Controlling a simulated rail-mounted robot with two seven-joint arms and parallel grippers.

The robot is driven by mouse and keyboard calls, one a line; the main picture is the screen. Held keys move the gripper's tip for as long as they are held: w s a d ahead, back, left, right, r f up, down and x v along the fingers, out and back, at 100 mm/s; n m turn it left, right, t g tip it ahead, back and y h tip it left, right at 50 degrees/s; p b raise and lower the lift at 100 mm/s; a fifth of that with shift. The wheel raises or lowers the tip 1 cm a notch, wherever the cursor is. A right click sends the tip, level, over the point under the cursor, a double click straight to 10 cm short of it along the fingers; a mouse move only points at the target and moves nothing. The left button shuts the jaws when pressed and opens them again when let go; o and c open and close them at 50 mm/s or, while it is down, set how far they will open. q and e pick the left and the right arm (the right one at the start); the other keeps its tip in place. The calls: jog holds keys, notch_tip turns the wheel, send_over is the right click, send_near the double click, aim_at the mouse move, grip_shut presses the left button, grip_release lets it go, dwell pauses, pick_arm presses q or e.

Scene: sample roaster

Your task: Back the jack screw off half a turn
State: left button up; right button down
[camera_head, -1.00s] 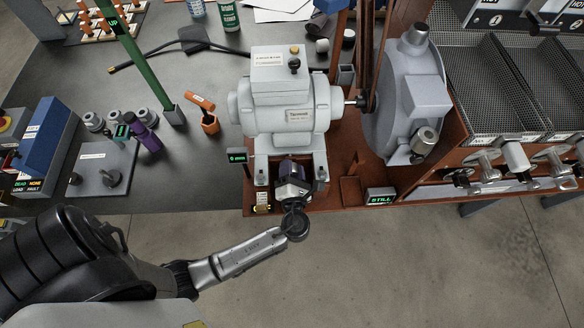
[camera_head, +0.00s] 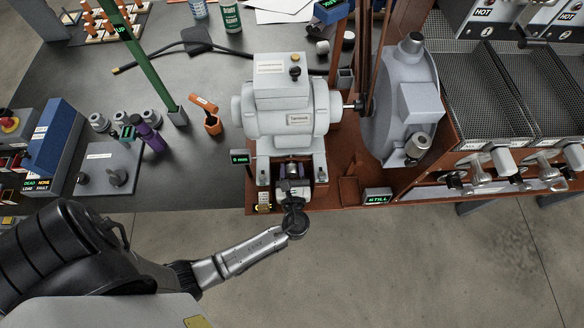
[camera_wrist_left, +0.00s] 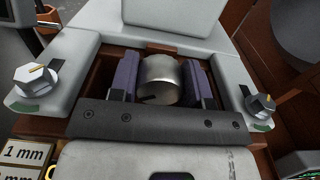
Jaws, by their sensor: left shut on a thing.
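The jack screw (camera_wrist_left: 160,78) shows in the left wrist view as a round metal knob with a dark line low on its face. It sits in a recess between the two grey motor feet. My left gripper (camera_wrist_left: 161,84) is shut on it, with one purple finger pad on each side. In the head view my left gripper (camera_head: 291,182) reaches in at the front of the grey motor (camera_head: 290,110) and mostly hides the screw. My right gripper is in neither view.
Hold-down knobs with yellow marks sit left (camera_wrist_left: 38,80) and right (camera_wrist_left: 262,105) of the screw. Yellow-edged 1 mm tags (camera_wrist_left: 28,152) lie at lower left. A small green-lit display (camera_head: 239,157) stands left of the motor; another (camera_head: 377,196) reads STILL.

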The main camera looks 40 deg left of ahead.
pick_arm(q)
jog(key=n, duration=0.2)
jog(key=shift+n, duration=0.4)
jog(key=n+b, duration=0.1)
jog(key=n, duration=0.1)
jog(key=shift+n, duration=0.4)
jog(key=n+b, duration=0.2)
jog(key=n, duration=0.2)
jog(key=shift+n+b, duration=0.3)
jog(key=shift+n, duration=0.4)
jog(key=o, duration=0.9)
